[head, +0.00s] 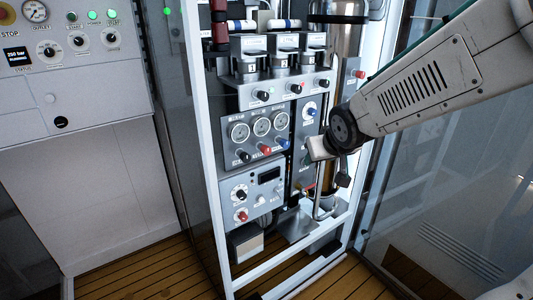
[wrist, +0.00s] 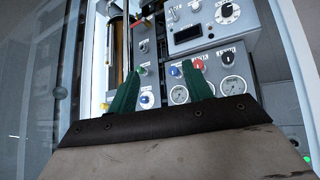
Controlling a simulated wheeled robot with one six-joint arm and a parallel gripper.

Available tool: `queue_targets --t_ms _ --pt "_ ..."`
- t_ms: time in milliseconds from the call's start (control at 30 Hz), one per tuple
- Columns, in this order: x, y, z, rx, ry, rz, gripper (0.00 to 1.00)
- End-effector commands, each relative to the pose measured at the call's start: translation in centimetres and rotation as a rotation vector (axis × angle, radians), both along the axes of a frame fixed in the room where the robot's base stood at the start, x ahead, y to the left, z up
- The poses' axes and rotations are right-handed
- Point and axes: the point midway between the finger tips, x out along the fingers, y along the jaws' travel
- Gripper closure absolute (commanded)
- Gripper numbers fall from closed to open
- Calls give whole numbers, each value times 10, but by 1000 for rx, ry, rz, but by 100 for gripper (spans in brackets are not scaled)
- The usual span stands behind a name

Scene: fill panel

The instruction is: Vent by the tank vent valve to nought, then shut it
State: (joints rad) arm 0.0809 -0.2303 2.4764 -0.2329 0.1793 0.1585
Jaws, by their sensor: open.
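The fill panel's gauge plate (head: 229,151) carries three round gauges with a black knob (head: 244,156), a red knob (head: 264,150) and a blue knob (head: 283,143) below them. A narrow plate to its right has another blue knob (head: 312,111). The labels are too small to read, so I cannot tell which is the tank vent valve. My gripper (wrist: 160,78) is open, its two green fingers pointing at the panel. In the wrist view a blue knob (wrist: 146,98) shows between the fingers and a red knob (wrist: 198,64) beside the right fingertip. I see no contact.
A lower box (head: 252,200) with a display and knobs sits below the gauge plate. White frame posts (head: 210,150) and a glass panel (head: 450,220) flank the space. A grey console (head: 85,100) with a gauge and green lights stands at left.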

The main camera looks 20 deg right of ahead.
Motion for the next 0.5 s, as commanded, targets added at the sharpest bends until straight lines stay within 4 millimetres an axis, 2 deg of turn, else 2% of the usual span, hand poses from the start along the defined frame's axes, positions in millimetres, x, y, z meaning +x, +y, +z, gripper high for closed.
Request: queue_targets --t_ms 33,100,233,300,400,500 --pt "24 -2 -13 7 -51 16 50" --pt "56 -1 -23 24 -152 46 50" --pt "105 7 -45 86 -331 116 50" --pt "124 14 -58 136 -423 158 50" --pt "141 23 -74 220 -544 212 50" --pt "149 31 -86 305 -646 255 50"
